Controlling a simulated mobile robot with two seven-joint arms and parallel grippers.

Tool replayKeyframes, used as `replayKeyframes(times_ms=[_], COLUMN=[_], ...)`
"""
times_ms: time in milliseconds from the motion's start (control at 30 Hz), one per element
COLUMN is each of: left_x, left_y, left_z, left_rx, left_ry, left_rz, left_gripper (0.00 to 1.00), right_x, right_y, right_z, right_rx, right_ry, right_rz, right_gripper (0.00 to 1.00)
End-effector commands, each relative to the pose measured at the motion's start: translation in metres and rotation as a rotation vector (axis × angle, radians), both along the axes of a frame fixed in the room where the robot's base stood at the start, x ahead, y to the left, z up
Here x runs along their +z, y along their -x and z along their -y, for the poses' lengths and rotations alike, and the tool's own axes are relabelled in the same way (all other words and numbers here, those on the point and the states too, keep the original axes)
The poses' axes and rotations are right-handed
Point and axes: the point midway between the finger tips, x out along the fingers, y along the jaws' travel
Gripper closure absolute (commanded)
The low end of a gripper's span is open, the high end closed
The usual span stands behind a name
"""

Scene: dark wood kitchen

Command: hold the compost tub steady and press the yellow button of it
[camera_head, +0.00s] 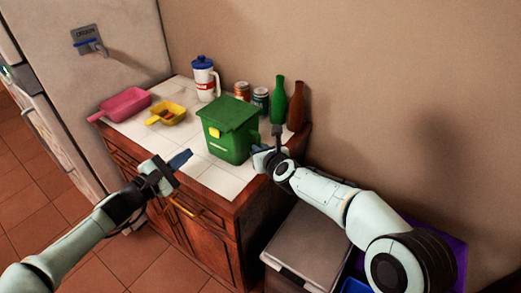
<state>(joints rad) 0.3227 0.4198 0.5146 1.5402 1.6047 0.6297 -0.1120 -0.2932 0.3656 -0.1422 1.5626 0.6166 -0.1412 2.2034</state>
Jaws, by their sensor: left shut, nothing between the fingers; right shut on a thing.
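The compost tub (230,138) is green with a lid and stands upright on the white tiled counter. Its yellow button (215,132) is on the front, near the upper left. My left gripper (180,160) is shut and empty, in front of the tub and to its left, apart from it. My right gripper (266,150) is at the tub's right side, shut on the tub; the exact contact is partly hidden by the gripper itself.
A grey bin (308,245) stands at right.

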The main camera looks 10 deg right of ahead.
Motion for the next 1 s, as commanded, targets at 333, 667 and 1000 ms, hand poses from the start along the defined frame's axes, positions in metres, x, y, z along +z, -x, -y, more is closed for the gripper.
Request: replayKeyframes(times_ms=[333, 667, 1000], left_x=[0.0, 0.0, -0.021], left_y=[0.0, 0.0, -0.003], left_z=[0.0, 0.0, -0.011], left_rx=[0.0, 0.0, 0.034], left_ry=[0.0, 0.0, -0.059], left_rz=[0.0, 0.0, -0.031], left_gripper=[1.0, 1.0, 1.0], right_x=[0.0, 0.0, 0.0], right_y=[0.0, 0.0, 0.0], right_z=[0.0, 0.001, 0.001], right_rx=[-0.001, -0.001, -0.001], right_ry=[0.001, 0.001, 0.001], right_rz=[0.001, 0.001, 0.001], right_gripper=[1.0, 1.0, 1.0])
